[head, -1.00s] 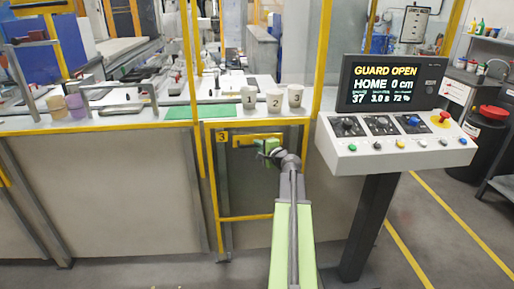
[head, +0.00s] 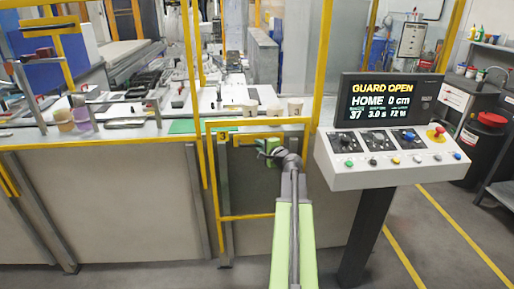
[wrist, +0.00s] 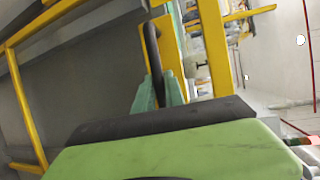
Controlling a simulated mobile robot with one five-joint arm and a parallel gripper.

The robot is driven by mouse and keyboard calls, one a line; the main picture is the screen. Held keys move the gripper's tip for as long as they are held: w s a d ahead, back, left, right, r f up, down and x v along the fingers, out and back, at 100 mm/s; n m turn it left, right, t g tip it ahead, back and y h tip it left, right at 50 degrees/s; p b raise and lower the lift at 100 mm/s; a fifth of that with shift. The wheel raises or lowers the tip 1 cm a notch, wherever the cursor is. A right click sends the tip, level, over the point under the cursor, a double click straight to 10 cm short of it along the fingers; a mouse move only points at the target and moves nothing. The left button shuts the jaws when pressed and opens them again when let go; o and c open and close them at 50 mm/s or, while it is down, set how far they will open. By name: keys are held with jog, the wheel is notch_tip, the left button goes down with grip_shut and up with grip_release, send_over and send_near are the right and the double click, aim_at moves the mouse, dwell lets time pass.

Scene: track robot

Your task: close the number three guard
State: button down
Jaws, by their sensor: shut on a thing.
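The number three guard (head: 265,217) is a yellow-framed panel in the front of the cell in the head view. Its number plate (head: 224,138) is at its upper left. Its top rail stands slightly above the worktop's front edge and hides the lower part of the cups. My gripper (head: 268,148) is at the yellow strip near the panel's top. In the wrist view its teal fingers (wrist: 159,92) are shut on the guard's dark handle (wrist: 151,48). The panel behind my arm is partly hidden. The console screen (head: 388,101) reads GUARD OPEN.
The console (head: 392,172) stands close to the right of my arm. Cups (head: 272,109) stand on the worktop behind the guard, and a green mat (head: 187,127) lies left of them. Yellow posts flank the guard.

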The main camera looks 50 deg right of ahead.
notch_tip(320, 180, up, 41)
jog(key=p, duration=3.8)
jog(key=shift+d+f, duration=0.15)
jog(key=shift+s, duration=0.1)
jog(key=c, duration=1.7)
grip_release()
jog(key=shift+c, duration=0.2)
jog(key=o, duration=0.3)
jog(key=shift+d+f, duration=0.15)
jog(key=shift+o, duration=0.2)
jog(key=shift+a, duration=0.2)
